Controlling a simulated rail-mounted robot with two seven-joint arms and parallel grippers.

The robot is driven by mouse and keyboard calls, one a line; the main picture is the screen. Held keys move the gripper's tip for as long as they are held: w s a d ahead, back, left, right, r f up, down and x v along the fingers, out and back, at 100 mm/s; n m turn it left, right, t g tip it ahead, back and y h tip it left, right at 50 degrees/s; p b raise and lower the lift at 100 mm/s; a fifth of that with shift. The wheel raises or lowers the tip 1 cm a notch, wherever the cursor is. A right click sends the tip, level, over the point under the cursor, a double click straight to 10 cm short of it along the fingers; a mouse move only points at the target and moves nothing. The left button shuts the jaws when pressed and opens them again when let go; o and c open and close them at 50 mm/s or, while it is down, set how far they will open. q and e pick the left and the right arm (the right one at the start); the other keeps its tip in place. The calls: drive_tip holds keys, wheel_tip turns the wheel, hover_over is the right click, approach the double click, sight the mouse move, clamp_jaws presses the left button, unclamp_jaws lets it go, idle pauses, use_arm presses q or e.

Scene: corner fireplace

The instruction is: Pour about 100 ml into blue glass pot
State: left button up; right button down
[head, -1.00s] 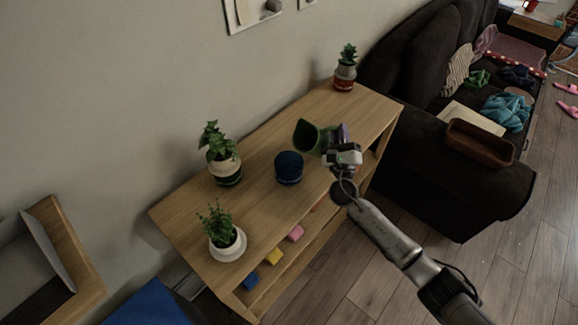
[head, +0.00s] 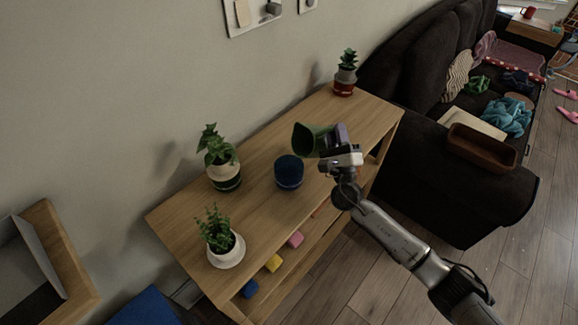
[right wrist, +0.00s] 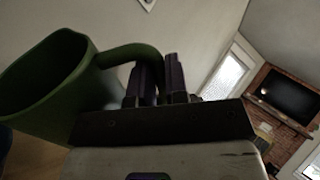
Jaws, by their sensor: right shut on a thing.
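My right gripper (head: 338,136) is shut on the handle of a green jug (head: 312,143). The jug is held above the wooden table, tilted with its mouth to the left, just up and right of the blue pot (head: 289,171) in the head view. The blue pot stands upright on the table, and its inside looks dark. In the right wrist view the jug (right wrist: 50,100) fills the left side, with its handle between the fingers (right wrist: 158,82). I cannot see any liquid. My left gripper is not in view.
On the wooden table (head: 245,220) stand a leafy plant (head: 218,155), a smaller plant in a white pot (head: 222,240) and a plant in a red-based pot (head: 345,75). Coloured blocks lie on the lower shelf. A dark sofa (head: 430,160) adjoins the table's right end.

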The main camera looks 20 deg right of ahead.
drive_tip(key=shift+a+r+n+t+y, duration=0.2)
drive_tip(key=shift+n+t+y, duration=0.15)
drive_tip(key=shift+n, duration=0.25)
drive_tip(key=shift+s+a+r+n+y, duration=0.1)
drive_tip(key=shift+r+n+y, duration=0.05)
drive_tip(key=shift+n+y, duration=0.15)
drive_tip(key=shift+a+r, duration=0.1)
drive_tip(key=shift+a+r+n+y+b, duration=0.15)
drive_tip(key=shift+n+y+b, duration=0.2)
drive_tip(key=shift+n, duration=0.25)
idle(0.3)
drive_tip(key=shift+s+a+r+n+t+y, duration=0.15)
drive_tip(key=shift+n+t+y, duration=0.1)
drive_tip(key=shift+n+y, duration=0.2)
drive_tip(key=shift+a+r+n+y, duration=0.1)
drive_tip(key=shift+a+n+y, duration=0.05)
drive_tip(key=shift+n+y, duration=0.1)
idle(0.5)
drive_tip(key=shift+w+d+f+m+g+h+p, duration=0.2)
drive_tip(key=shift+d+f+m+g+h+p, duration=0.4)
drive_tip(key=shift+m+h, duration=0.9)
drive_tip(key=shift+w+d+f+m+g+h+p, duration=0.15)
drive_tip(key=shift+d+f+m+g+h+p, duration=0.55)
drive_tip(key=shift+m, duration=1.25)
drive_tip(key=shift+w+d+f+m+g+h+p, duration=0.25)
drive_tip(key=shift+d+f+m+g+h, duration=0.45)
drive_tip(key=shift+m+h, duration=1)
